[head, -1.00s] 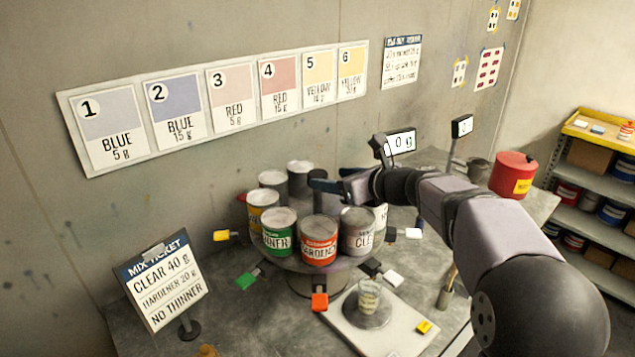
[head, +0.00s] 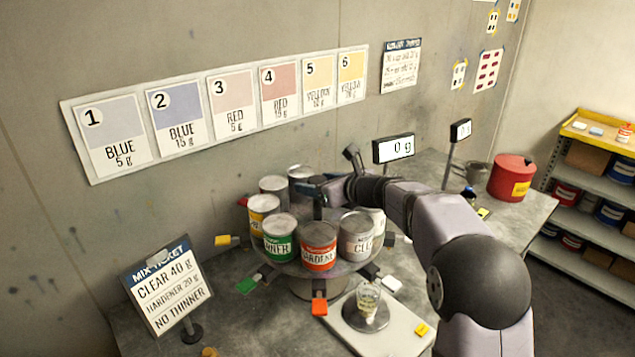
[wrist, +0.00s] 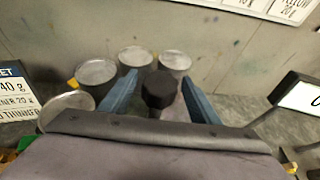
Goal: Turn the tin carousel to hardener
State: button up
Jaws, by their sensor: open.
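The tin carousel (head: 325,268) stands on the bench with a ring of tins on it and coloured tabs around its edge. The red hardener tin (head: 318,247) is at the front, above an orange tab (head: 319,306). A green thinner tin (head: 280,240) is to its left and a grey clear tin (head: 356,238) to its right. My gripper (head: 322,195) is open over the middle of the carousel, behind the hardener tin. In the wrist view its blue fingers stand apart on either side of a dark knob (wrist: 158,90). Contact with the knob cannot be told.
A scale (head: 385,325) with a cup (head: 368,298) on it sits in front of the carousel, its display (head: 393,149) reading 0 g. The mix ticket (head: 165,285) stands at left, listing clear 40 g, hardener 20 g, no thinner. A red can (head: 512,177) is at right.

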grip_shut()
jog(key=shift+n+g+y+p, duration=0.3)
jog(key=shift+n+g+p, duration=0.1)
jog(key=shift+p, duration=0.05)
jog(key=shift+r+n+g+y+p, duration=0.15)
jog(key=shift+n+g+y+p, duration=0.6)
jog(key=shift+p, duration=0.45)
jog(key=n+g+y+p, duration=0.1)
jog(key=n+g+p, duration=0.1)
jog(key=p, duration=0.1)
jog(key=shift+n+g+y+p, duration=0.25)
jog(key=shift+n+g+p, duration=0.3)
jog(key=shift+p, duration=0.35)
jog(key=shift+f+n+g+y+p, duration=0.15)
jog(key=shift+n+g+p, duration=0.5)
jog(key=shift+p, duration=0.7)
jog(key=shift+f+n+g+y+p, duration=0.1)
jog(key=shift+n+g+y+p, duration=0.15)
jog(key=shift+n+g+p, duration=0.75)
